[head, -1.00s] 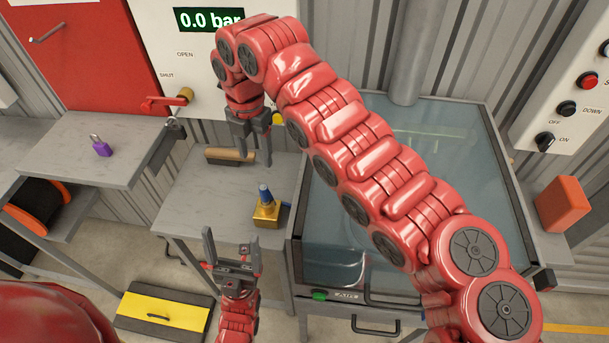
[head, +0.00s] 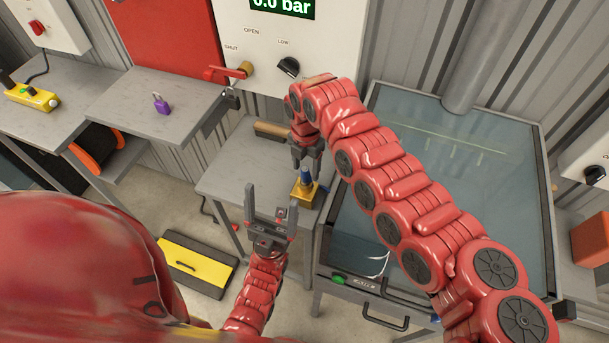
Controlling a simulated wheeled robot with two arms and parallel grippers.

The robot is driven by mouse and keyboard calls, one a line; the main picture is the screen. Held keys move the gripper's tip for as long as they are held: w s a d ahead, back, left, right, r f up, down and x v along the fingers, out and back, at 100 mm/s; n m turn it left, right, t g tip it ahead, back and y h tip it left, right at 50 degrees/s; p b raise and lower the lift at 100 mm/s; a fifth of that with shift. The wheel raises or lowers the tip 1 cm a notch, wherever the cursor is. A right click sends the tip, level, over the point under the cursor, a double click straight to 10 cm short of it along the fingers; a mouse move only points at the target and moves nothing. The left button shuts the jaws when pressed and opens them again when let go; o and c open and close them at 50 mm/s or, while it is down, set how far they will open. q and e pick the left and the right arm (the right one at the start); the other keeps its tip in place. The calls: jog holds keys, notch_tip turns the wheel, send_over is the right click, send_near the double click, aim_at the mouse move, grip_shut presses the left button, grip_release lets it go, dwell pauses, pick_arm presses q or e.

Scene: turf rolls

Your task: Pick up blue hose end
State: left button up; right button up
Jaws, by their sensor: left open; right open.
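The blue hose end (head: 305,178) stands upright on a brass block (head: 302,191) near the right edge of the small grey table. My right gripper (head: 306,173) points down from above, open, with its fingertips close to the top of the blue hose end. I cannot tell whether the fingers are around it or just short of it. My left gripper (head: 270,200) is open and empty, lower and to the left of the brass block, with its fingers pointing up in the picture. Any hose joined to the blue end is not clearly visible.
A wooden-handled brush (head: 272,130) lies at the table's back. A glass-topped cabinet (head: 365,215) stands right of the table. The panel's red lever (head: 226,73) is behind. A purple padlock (head: 161,104) sits on the left bench. A yellow-and-black case (head: 195,262) lies on the floor.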

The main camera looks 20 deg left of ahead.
aim_at(305, 175)
jog(key=shift+a+f+p, duration=0.1)
jog(key=shift+f+p, duration=0.15)
jog(key=shift+p, duration=0.15)
jog(key=f, duration=0.1)
jog(key=f+p, duration=0.1)
jog(key=f, duration=0.1)
jog(key=shift+w+a+f, duration=0.15)
jog(key=shift+w+a, duration=0.05)
jog(key=shift+d+f, duration=0.1)
jog(key=shift+f, duration=0.45)
jog(key=shift+w, duration=0.1)
grip_shut()
